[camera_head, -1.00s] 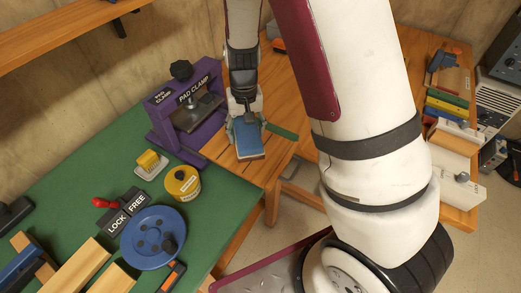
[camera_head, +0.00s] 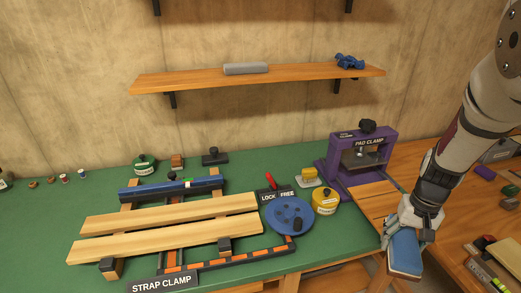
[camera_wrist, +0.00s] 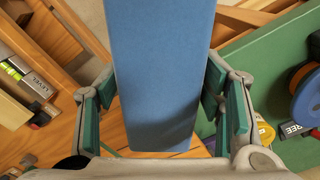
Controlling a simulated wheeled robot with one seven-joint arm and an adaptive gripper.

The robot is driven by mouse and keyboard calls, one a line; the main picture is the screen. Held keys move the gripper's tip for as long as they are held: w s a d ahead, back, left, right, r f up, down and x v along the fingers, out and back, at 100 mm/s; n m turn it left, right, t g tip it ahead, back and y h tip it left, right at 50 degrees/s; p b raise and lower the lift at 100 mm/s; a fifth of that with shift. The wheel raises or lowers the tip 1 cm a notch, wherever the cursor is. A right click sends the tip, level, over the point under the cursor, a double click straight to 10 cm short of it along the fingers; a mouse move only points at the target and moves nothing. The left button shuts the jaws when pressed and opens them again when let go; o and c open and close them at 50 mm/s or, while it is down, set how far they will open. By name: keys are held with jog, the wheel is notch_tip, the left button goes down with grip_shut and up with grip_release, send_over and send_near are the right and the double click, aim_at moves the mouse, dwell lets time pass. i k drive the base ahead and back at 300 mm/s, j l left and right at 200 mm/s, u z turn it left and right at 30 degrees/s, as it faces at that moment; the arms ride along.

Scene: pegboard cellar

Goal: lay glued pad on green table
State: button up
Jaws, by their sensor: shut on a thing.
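The pad is a thick block with a blue top (camera_head: 405,252), seen at the right in the head view. My gripper (camera_head: 412,225) is shut on it and holds it near the right front corner of the green table (camera_head: 50,215). In the wrist view the blue pad (camera_wrist: 160,75) runs down the middle between the teal-lined fingers (camera_wrist: 162,112), hiding what lies under it. The green table shows at right in that view (camera_wrist: 262,62). I cannot tell the pad's height or whether any glue is on it.
A purple pad clamp (camera_head: 327,165), yellow tin (camera_head: 325,203), blue wheel (camera_head: 289,216) and strap clamp with planks (camera_head: 165,230) crowd the green table. Its left side is barer. A wooden bench (camera_head: 475,225) with tools stands at right. A wall shelf (camera_head: 200,82) hangs above.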

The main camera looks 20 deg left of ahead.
aim_at(34, 255)
jog(key=k+u, duration=0.15)
jog(key=u, duration=0.2)
jog(key=k+u, duration=0.1)
jog(key=u, duration=0.25)
jog(key=k+j+u, duration=0.1)
jog(key=u, duration=0.25)
jog(key=i+j+u, duration=0.45)
jog(key=i+j, duration=0.8)
jog(key=j, duration=0.1)
